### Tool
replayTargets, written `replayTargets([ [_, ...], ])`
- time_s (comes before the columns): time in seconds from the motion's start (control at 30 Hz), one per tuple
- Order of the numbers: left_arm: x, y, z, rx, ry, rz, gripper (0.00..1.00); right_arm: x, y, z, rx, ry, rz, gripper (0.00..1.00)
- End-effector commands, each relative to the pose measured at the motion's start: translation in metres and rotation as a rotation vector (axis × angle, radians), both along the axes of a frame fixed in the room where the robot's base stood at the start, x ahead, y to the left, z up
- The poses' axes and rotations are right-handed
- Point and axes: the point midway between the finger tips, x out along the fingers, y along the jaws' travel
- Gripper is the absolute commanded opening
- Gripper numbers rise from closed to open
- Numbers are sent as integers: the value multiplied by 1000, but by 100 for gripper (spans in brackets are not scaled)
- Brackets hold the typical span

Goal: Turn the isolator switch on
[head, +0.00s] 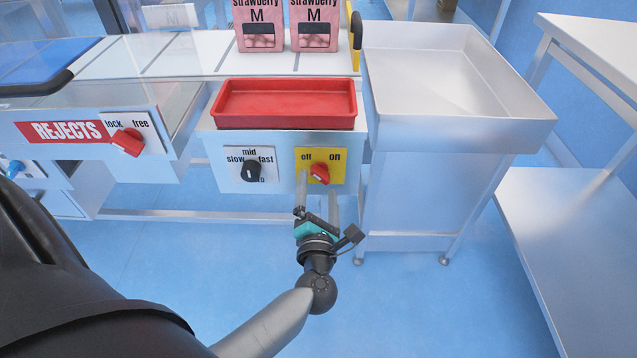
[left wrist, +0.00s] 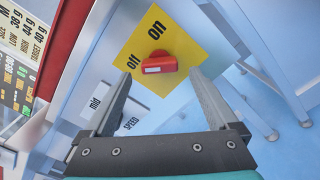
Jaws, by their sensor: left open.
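The isolator switch is a red knob (head: 319,173) on a yellow plate (head: 338,158) marked off and on, low on the machine's front at the right. In the left wrist view the red knob (left wrist: 167,61) has a white mark at its left end, on the side of the word off on the yellow plate (left wrist: 185,37). My left gripper (head: 318,188) is open, with its fingers pointing at the plate. In the left wrist view the knob lies just past the fingertips (left wrist: 162,76), in line with the gap. I see no contact. My right gripper is out of view.
A black speed knob (head: 252,171) sits left of the switch, and a red reject knob (head: 128,141) further left. A red tray (head: 286,125) stands above the panel. A metal bin (head: 462,135) stands close on the right. Pink pouches (head: 260,25) stand behind.

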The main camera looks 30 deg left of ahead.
Motion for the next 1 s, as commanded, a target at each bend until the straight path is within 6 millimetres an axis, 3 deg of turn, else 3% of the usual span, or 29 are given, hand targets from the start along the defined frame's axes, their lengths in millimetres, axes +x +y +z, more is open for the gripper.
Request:
replayTargets([
  [0.23, 25, 15, -1, 2, 0, 0, 92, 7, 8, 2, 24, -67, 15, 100],
  [0.6, 29, 18, 0, 1, 2, 1, 92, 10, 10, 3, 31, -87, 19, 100],
  [1.0, 28, 18, 0, 2, 1, 0, 49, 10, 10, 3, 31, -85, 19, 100],
])
